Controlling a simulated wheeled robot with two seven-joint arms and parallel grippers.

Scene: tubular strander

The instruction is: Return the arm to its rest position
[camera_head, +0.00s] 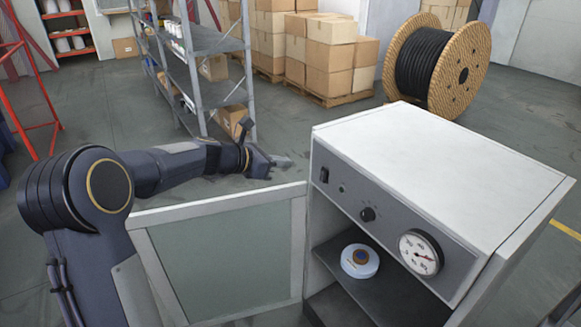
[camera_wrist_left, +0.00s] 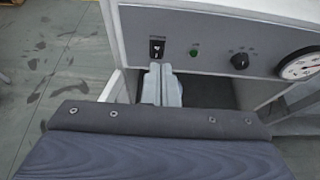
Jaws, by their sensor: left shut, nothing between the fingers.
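My left arm reaches in from the left in the head view, behind the open glazed door of the white cabinet (camera_head: 440,160). My left gripper (camera_head: 280,162) is to the left of the cabinet, apart from it. In the left wrist view its two fingers (camera_wrist_left: 161,72) lie side by side, shut and empty. They appear just below a black rocker switch (camera_wrist_left: 157,47) on the panel. My right gripper is in neither view.
The open door (camera_head: 220,255) stands between my left arm and the cabinet front. A white round object (camera_head: 360,272) lies on the cabinet shelf. A pressure gauge (camera_head: 421,252) and knob (camera_head: 367,214) are on the panel. A metal rack (camera_head: 200,90) stands behind my arm.

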